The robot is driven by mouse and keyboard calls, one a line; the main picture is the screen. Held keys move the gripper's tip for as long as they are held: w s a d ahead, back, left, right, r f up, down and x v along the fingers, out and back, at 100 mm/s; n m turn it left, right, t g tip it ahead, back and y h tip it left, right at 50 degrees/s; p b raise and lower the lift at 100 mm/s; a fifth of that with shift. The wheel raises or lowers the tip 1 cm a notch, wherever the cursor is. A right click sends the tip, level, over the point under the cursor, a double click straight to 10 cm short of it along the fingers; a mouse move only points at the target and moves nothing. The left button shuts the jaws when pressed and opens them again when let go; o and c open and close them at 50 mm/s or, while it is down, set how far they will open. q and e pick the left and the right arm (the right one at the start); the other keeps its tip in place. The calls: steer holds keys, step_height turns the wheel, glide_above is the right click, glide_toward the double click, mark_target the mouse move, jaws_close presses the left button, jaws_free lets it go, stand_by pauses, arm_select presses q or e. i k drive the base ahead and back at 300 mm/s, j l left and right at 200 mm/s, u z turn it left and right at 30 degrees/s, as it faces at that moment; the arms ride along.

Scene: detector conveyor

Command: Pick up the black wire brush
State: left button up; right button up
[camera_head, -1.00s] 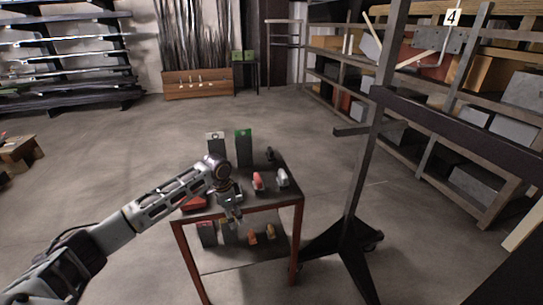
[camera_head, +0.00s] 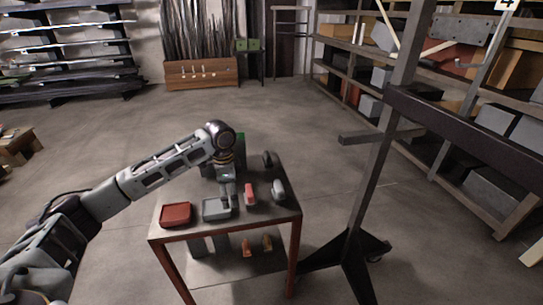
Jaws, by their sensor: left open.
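A small work table (camera_head: 170,232) with a dark top and reddish-brown legs stands in front of me. A small black object (camera_head: 268,159) lies near its back right edge. It may be the wire brush, but it is too small to be sure. My left gripper (camera_head: 229,204) points down over the middle of the table top, in front of and left of the black object and apart from it. Its jaws are open and I see nothing held in them. My left forearm and wrist hide part of the table's back left. My right gripper is out of view.
A red tray (camera_head: 176,214) and a grey tray (camera_head: 216,209) sit at the table's front. A red item (camera_head: 250,194) and a light grey item (camera_head: 279,190) stand right of my gripper. A dark metal stand (camera_head: 366,200) rises to the right.

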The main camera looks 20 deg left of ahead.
mark_target(267, 161)
steer(key=i, duration=1.3)
